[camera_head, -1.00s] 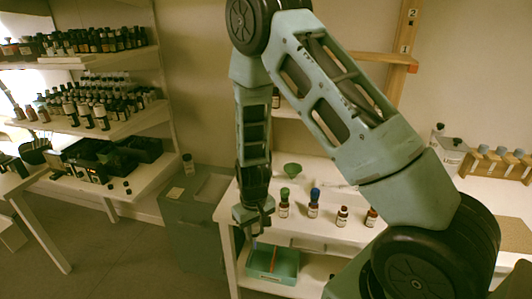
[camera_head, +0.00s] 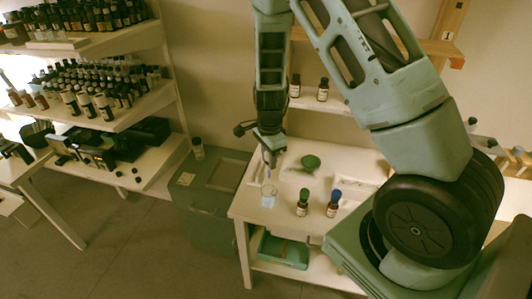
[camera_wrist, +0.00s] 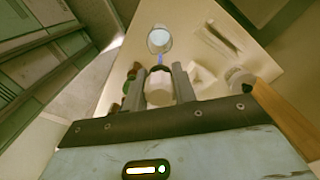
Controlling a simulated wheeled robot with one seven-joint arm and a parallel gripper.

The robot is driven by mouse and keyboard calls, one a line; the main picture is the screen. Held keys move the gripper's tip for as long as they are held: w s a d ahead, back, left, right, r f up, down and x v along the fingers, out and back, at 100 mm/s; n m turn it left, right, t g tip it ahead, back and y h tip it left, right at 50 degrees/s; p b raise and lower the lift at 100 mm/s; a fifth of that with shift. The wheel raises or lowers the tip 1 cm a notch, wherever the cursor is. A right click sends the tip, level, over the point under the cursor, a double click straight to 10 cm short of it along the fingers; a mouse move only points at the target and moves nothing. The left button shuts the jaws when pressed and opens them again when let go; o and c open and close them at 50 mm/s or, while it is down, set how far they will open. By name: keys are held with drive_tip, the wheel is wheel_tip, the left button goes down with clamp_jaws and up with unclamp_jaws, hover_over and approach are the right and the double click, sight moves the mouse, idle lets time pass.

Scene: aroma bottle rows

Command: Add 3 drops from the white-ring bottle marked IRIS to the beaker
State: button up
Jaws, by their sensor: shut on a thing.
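My gripper (camera_head: 270,146) is shut on a dropper. The dropper's pale, rounded top (camera_wrist: 158,88) sits between the fingers in the wrist view, and its thin bluish tube points toward the beaker. The glass beaker (camera_head: 268,195) stands upright on the table's left part, with pale liquid in it; its round mouth also shows in the wrist view (camera_wrist: 160,40). The dropper tip is above or near the beaker; the exact gap is unclear. A green-topped bottle (camera_head: 303,203) and a blue-topped bottle (camera_head: 333,203) stand to the right. Labels are unreadable, and no bottle marked IRIS can be made out.
A green funnel (camera_head: 310,163) stands behind the bottles. A green tray (camera_head: 284,250) lies on the shelf below the tabletop (camera_head: 245,208). A grey cabinet (camera_head: 205,205) is left of the table. My arm hides the table's right part.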

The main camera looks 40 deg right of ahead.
sight(269, 176)
drive_tip(key=shift+f, duration=0.1)
idle(0.3)
drive_tip(key=shift+f+b, duration=1.25)
drive_tip(key=shift+f, duration=0.6)
drive_tip(key=shift+c, duration=0.3)
drive_tip(key=shift+c, duration=1.3)
drive_tip(key=o, duration=0.3)
drive_tip(key=c, duration=0.3)
